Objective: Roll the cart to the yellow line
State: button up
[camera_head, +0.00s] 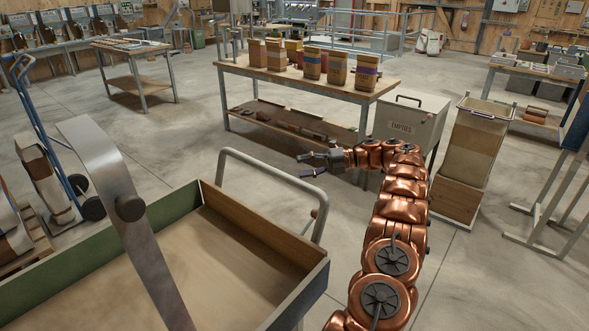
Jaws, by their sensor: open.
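A cart with a shallow wooden tray (265,240), green on its left side, fills the lower left. The tray looks empty. A grey tubular handle (272,162) rises at its far right end. The cart's wheels are out of view. My gripper (303,166) is open and empty, pointing left, just beyond and to the right of the handle in the picture. No yellow line shows in this view.
A table with several paper bags (337,68) stands behind my gripper. A grey box marked EMPTIES (411,125) and a tall bin (472,140) stand to the right. A blue hand truck (48,140) stands left. Open concrete floor (165,135) lies between. A grey metal bar (125,209) crosses the tray.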

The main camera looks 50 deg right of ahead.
jog(key=shift+s+d, duration=0.4)
jog(key=shift+s, duration=0.05)
dwell(0.4)
jog(key=w+a+r+m+t+h, duration=0.3)
jog(key=w+r+m+h, duration=0.55)
jog(key=w+r, duration=0.45)
jog(key=w+a+r+m+t+h, duration=0.35)
jog(key=w+r+m+h, duration=0.6)
jog(key=r, duration=0.65)
jog(key=s+a+f+m+g+y, duration=0.1)
jog(key=s+a+f+m+g, duration=0.45)
jog(key=s+a+f, duration=0.45)
jog(key=s+a+f+m+g, duration=0.55)
jog(key=s+a+f, duration=0.25)
jog(key=s+a, duration=0.45)
jog(key=s+a+f+g+y, duration=0.1)
jog(key=s+a+f+g, duration=0.1)
jog(key=s+a, duration=0.4)
jog(key=s+a+f+g+y, duration=0.2)
jog(key=s+a, duration=0.5)
jog(key=s, duration=0.6)
jog(key=s+a+f+g+y, duration=0.2)
jog(key=s+a+f+g, duration=0.2)
jog(key=s, duration=0.6)
notch_tip(320, 180, down, 2)
jog(key=shift+s+a+f, duration=0.1)
jog(key=shift+s+a, duration=0.15)
jog(key=shift+a, duration=0.9)
